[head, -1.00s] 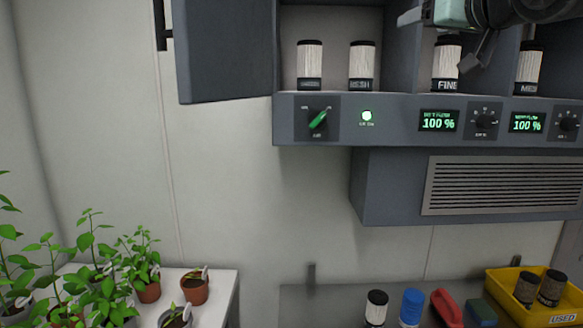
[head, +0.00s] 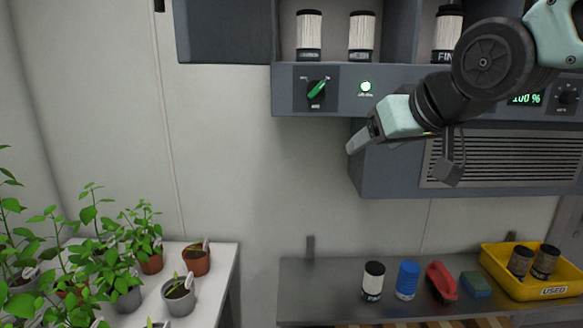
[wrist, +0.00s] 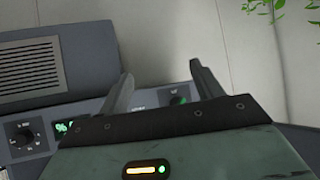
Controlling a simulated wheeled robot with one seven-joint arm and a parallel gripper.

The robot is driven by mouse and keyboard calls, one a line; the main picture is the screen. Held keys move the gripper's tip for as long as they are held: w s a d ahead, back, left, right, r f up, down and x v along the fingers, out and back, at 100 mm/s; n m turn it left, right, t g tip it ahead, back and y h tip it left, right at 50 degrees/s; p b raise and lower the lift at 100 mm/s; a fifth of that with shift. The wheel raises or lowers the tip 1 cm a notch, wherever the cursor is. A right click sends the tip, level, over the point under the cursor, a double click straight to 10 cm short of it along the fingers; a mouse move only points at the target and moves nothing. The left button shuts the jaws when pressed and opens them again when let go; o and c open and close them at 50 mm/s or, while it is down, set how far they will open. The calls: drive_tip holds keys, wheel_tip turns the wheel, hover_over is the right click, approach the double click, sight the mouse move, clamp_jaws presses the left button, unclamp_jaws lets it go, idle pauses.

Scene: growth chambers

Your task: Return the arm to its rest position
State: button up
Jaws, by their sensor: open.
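My gripper (head: 358,141) hangs in front of the grey cabinet, left of the vent grille, pointing down to the left in the head view. In the wrist view my gripper (wrist: 163,85) shows two fingers spread apart with nothing between them. My arm reaches in from the upper right and covers part of the control panel (head: 300,103). The gripper is clear of the steel bench and the things on it.
Several filters, one of them a white filter (head: 309,36), stand on the cabinet shelf. The bench (head: 330,297) holds a black-capped filter (head: 373,281), a blue cylinder (head: 407,280), a red item (head: 441,281) and a yellow bin (head: 540,291). Potted plants (head: 120,280) crowd the left table.

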drive_tip(key=s+f+n+g+h+b, duration=0.2)
drive_tip(key=s+f+g, duration=0.8)
drive_tip(key=s+f, duration=1.4)
drive_tip(key=shift+s+n+h, duration=0.35)
drive_tip(key=shift+n+h, duration=0.25)
drive_tip(key=shift+n, duration=0.2)
drive_tip(key=shift+d+r, duration=0.1)
drive_tip(key=shift+c, duration=0.4)
